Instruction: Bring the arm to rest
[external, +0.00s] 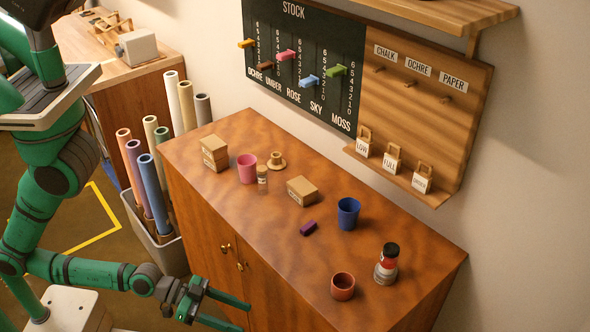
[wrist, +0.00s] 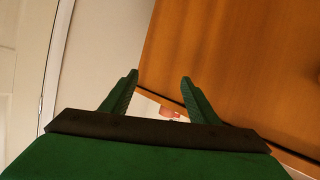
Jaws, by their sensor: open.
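My green arm (external: 70,268) reaches from the left of the external view, low in front of the wooden cabinet (external: 195,215). My gripper (external: 246,314) is open, with its two fingers spread and nothing between them. It is below the level of the cabinet top, beside the cabinet's front. In the wrist view my gripper (wrist: 158,82) also shows open and empty, with the cabinet's orange-brown wood (wrist: 225,50) beyond it. Whether a finger touches the cabinet I cannot tell.
On the cabinet top stand a pink cup (external: 247,168), a blue cup (external: 348,213), a red-brown cup (external: 343,286), a jar (external: 386,264), boxes (external: 302,191) and a purple block (external: 308,227). A bin (external: 160,244) of rolled tubes stands left of the cabinet.

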